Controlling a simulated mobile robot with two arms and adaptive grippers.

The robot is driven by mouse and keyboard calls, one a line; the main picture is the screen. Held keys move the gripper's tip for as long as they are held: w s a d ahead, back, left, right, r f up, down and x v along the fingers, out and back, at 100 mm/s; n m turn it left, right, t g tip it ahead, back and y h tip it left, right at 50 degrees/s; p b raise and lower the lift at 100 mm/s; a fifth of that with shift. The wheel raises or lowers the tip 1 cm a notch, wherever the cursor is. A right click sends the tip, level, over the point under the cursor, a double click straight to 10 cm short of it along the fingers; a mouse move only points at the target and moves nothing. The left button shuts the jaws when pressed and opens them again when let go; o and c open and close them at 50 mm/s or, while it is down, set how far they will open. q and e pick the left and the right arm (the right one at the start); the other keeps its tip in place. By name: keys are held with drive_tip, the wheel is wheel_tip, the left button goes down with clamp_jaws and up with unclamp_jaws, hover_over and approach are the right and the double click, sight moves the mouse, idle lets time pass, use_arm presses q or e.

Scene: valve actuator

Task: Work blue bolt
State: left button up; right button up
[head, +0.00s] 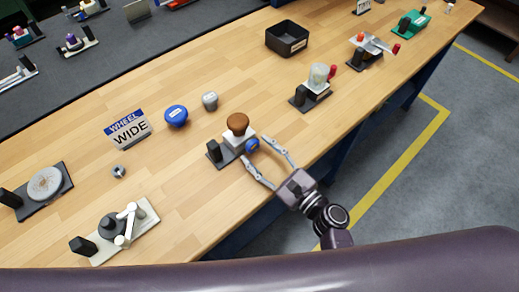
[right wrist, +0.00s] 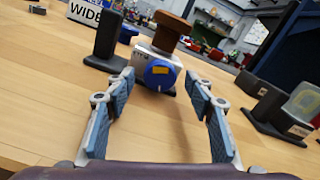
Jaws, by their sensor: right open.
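The blue bolt (head: 252,145) is a round blue knob on the front of a small white block with a brown mushroom-shaped top (head: 238,122). The block stands on a dark base with a black post (head: 214,150). In the right wrist view the blue bolt (right wrist: 160,74) faces me, with a yellow mark on it. My right gripper (head: 257,160) is open in front of the bolt, one finger to each side. In the right wrist view its fingertips (right wrist: 160,85) stand apart with the bolt beyond and between them, and nothing is held. My left gripper is not visible.
A fixture with a clear cup (head: 318,76) stands to the right. A blue knob (head: 176,115), a grey knob (head: 210,100) and a WHEEL WIDE sign (head: 128,128) stand to the left. A black bin (head: 287,39) is farther back. The table's front edge runs under my right arm.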

drive_tip(key=c, duration=1.2)
drive_tip(key=shift+o, duration=0.2)
drive_tip(key=shift+f+b, duration=0.15)
drive_tip(key=shift+b, duration=0.2)
drive_tip(key=shift+n+b, duration=0.55)
drive_tip(key=shift+n, duration=0.15)
drive_tip(key=o, duration=1.2)
drive_tip(key=shift+c, duration=0.2)
